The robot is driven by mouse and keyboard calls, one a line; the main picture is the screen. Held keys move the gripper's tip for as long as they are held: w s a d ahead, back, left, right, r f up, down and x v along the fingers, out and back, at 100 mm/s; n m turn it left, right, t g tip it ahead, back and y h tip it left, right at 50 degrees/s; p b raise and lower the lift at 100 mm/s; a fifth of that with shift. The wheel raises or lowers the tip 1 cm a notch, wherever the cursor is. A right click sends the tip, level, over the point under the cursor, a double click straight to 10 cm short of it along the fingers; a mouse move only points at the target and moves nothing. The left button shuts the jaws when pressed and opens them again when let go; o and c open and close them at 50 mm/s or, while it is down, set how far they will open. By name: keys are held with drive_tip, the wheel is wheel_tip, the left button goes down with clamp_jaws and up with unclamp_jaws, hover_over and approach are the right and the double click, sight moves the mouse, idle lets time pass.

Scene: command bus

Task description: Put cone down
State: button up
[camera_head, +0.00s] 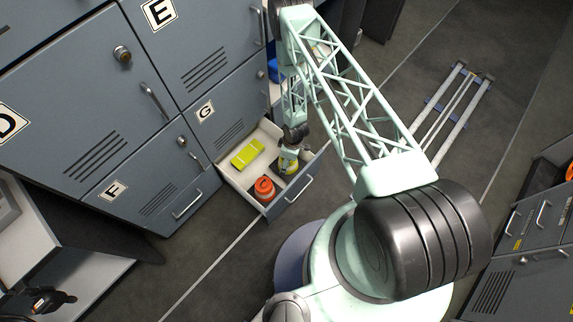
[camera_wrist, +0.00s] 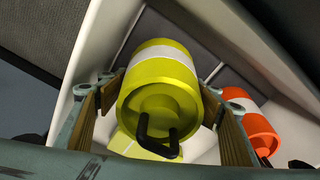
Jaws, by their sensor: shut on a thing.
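The cone, a yellow cylinder with a white band (camera_wrist: 162,98) and a black hook-shaped handle on its end, sits between the two fingers of my gripper (camera_wrist: 163,84) in the wrist view. My gripper is shut on it. In the head view my gripper (camera_head: 291,150) points down into the open drawer (camera_head: 233,181), and part of the yellow cylinder (camera_head: 287,166) shows beneath it. The cylinder is at or inside the drawer's right-hand part. I cannot tell whether it touches the drawer floor.
An orange cylinder with a white band (camera_head: 265,188) stands in the drawer's front compartment; it also shows in the wrist view (camera_wrist: 257,127). A flat yellow-green object (camera_head: 247,153) lies in the left compartment. Grey lockers (camera_head: 80,120) rise behind the drawer. Bare floor lies in front.

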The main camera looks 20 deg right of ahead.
drive_tip(key=shift+f+b, duration=0.35)
drive_tip(key=shift+f, duration=1.45)
drive_tip(key=shift+f, duration=0.1)
drive_tip(key=o, duration=1)
drive_tip(key=shift+s+d+r+p, duration=0.2)
drive_tip(key=shift+r+p, duration=0.2)
drive_tip(key=shift+r, duration=1.6)
drive_tip(key=shift+s+d+r+p, duration=0.15)
drive_tip(key=shift+r+p, duration=0.25)
drive_tip(key=shift+r, duration=1.65)
drive_tip(key=shift+s+d+r+p, duration=0.1)
drive_tip(key=shift+d+r+p, duration=0.25)
drive_tip(key=shift+r, duration=1.65)
drive_tip(key=shift+a, duration=0.1)
drive_tip(key=shift+w, duration=0.1)
